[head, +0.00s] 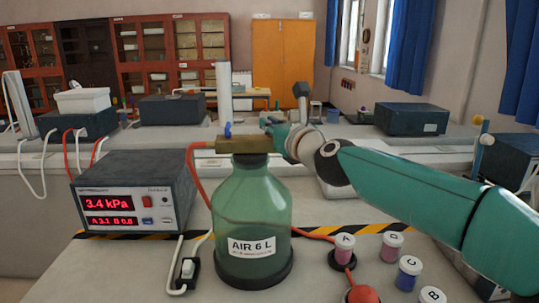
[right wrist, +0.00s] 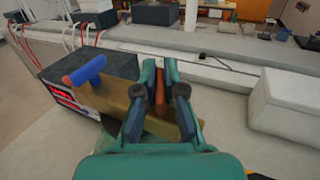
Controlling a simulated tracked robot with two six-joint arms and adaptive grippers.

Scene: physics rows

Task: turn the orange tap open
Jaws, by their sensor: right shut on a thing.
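A green glass bottle labelled "AIR 6 L" (head: 252,210) stands on the bench with a brass block (head: 240,146) on its neck. A blue tap (head: 227,130) sits on top of the block; it also shows in the right wrist view (right wrist: 88,69). My right gripper (head: 270,124) is at the right end of the block. In the right wrist view my gripper (right wrist: 161,95) is shut on the orange tap (right wrist: 161,76), which shows only partly between the fingers. In the head view the orange tap is hidden by the gripper. My left gripper is out of view.
A meter box (head: 135,190) reading 3.4 kPa stands left of the bottle. A red hose (head: 197,185) runs to the block. Small jars labelled A (head: 344,250), D (head: 391,246), C (head: 408,272) and B (head: 432,295) stand at the front right. A black-yellow stripe crosses the bench.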

